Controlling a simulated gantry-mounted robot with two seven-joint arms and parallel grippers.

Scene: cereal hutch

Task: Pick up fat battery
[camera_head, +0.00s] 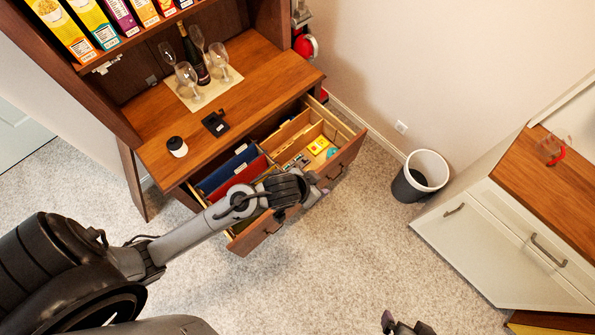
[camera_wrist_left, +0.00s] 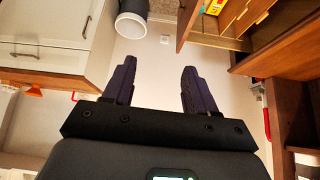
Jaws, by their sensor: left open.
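I cannot make out a fat battery in either view. An open drawer (camera_head: 345,158) holds small yellow items (camera_head: 319,145), a teal item (camera_head: 331,152) and wooden dividers; these are too small to name surely. My left gripper (camera_head: 318,192) is beside the front of the open drawers, partly hidden by its own wrist. In the left wrist view its two dark purple fingers (camera_wrist_left: 152,88) are spread apart with nothing between them. Part of my right gripper (camera_head: 400,326) shows at the bottom edge of the head view; its jaws are unclear.
Beside that drawer, another open drawer (camera_head: 258,236) holds blue and red folders. The hutch counter (camera_head: 262,70) bears glasses, a bottle, a cup and a black item. A waste bin (camera_head: 427,165) stands by the wall, left of a white cabinet (camera_head: 495,240). Carpet in front is clear.

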